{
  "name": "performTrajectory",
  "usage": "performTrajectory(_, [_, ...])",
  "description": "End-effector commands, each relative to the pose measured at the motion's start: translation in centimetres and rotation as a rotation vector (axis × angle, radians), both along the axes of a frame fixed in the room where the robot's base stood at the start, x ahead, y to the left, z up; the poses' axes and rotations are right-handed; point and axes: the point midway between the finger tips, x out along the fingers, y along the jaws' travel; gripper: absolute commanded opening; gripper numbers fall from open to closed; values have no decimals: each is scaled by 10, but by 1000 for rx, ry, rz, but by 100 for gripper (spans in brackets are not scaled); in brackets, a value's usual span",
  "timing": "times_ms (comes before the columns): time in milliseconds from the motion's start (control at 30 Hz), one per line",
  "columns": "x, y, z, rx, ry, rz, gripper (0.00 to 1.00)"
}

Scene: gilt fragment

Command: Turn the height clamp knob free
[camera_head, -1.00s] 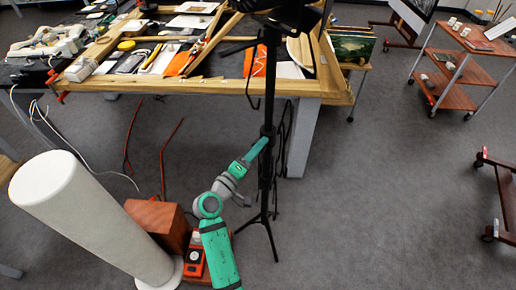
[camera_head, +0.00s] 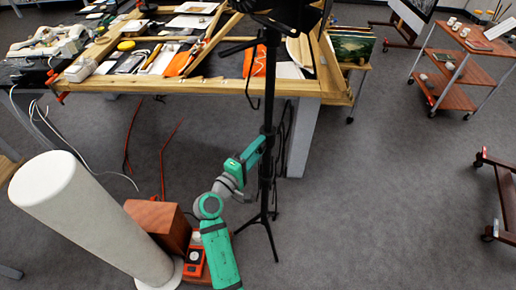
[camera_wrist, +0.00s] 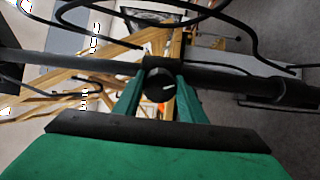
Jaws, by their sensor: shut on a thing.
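The height clamp knob (camera_wrist: 160,85) is a round black knob with a light line on its face. It sits on the black stand's clamp, between the two green fingers of my gripper (camera_wrist: 161,92) in the wrist view. The gripper is shut on it. The black stand pole (camera_wrist: 230,78) runs across the wrist view behind the knob. In the head view the stand pole (camera_head: 268,110) is upright on splayed legs, and my gripper (camera_head: 261,141) reaches it from the left. The knob is too small or hidden there.
A cluttered wooden workbench (camera_head: 200,88) is behind the stand. A white column (camera_head: 85,215) and a reddish-brown box (camera_head: 158,222) stand at left near my arm. Black cables (camera_wrist: 130,38) hang near the pole. Open grey floor lies at right, with a trolley (camera_head: 455,75) beyond.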

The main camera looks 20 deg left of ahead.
Motion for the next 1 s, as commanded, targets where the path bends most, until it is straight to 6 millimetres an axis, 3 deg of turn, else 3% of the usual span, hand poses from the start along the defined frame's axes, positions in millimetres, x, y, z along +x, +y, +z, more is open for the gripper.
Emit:
performTrajectory(133, [0, 0, 1, 0, -2, 1, 15])
performTrajectory(167, [0, 0, 1, 0, -2, 1, 42])
performTrajectory(233, [0, 0, 1, 1, -2, 1, 55])
performTrajectory(633, [-7, 2, 0, 1, 1, 1, 55])
performTrajectory(1000, [-68, 18, -2, 2, -1, 4, 55])
